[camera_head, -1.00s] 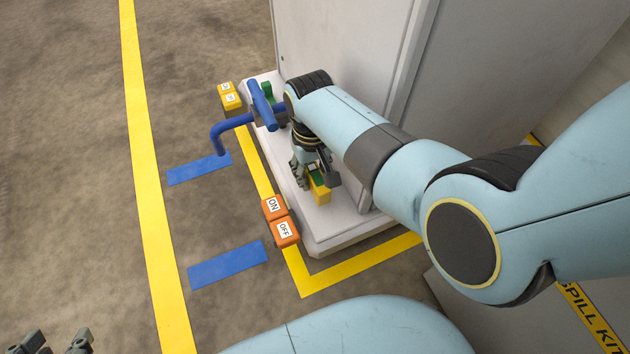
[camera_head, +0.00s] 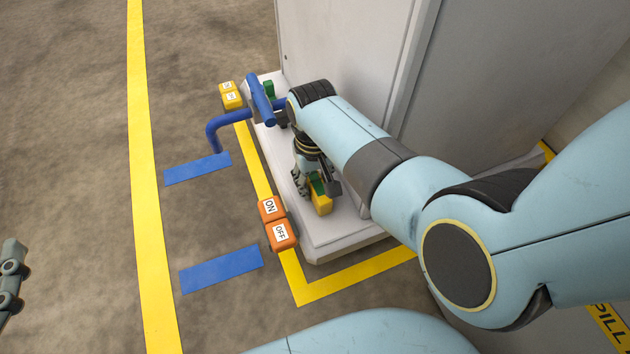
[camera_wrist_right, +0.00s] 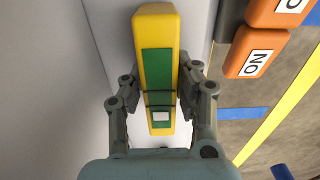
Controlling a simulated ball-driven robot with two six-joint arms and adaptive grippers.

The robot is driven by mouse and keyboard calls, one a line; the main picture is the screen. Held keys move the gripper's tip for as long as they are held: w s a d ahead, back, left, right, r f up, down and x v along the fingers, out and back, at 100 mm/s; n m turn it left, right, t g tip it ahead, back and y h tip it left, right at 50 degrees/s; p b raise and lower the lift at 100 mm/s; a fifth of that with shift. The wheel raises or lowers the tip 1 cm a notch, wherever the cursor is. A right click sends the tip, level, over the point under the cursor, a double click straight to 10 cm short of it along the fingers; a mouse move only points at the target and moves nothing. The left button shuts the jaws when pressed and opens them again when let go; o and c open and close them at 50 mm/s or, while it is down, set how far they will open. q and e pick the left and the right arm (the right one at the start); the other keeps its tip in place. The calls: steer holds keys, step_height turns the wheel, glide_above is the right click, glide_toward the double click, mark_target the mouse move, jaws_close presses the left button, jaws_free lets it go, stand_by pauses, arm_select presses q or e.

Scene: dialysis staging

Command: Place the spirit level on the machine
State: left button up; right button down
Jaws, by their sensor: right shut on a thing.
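The spirit level (camera_head: 322,206) is a yellow bar with a green face; it fills the middle of the right wrist view (camera_wrist_right: 156,22). My right gripper (camera_head: 313,184) points down and is shut on it, with a finger on each long side in the wrist view (camera_wrist_right: 160,92). The machine is a tall grey cabinet (camera_head: 340,45) with a pale base ledge (camera_head: 325,235). The level is over this ledge; I cannot tell whether it touches. My left gripper (camera_head: 10,280) shows only partly at the left edge, its opening unclear.
Orange ON and OFF pedals (camera_head: 274,222) and yellow pedals (camera_head: 230,95) sit along the ledge's edge. A blue bent handle (camera_head: 228,122) stands at the far end. Blue floor marks (camera_head: 220,269) and yellow tape (camera_head: 146,180) lie on the open floor at left.

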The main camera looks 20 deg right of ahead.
steer(key=shift+f, duration=0.15)
steer(key=c, duration=1)
jaws_free()
arm_select(q)
steer(key=shift+w+r, duration=0.2)
steer(key=shift+r, duration=0.1)
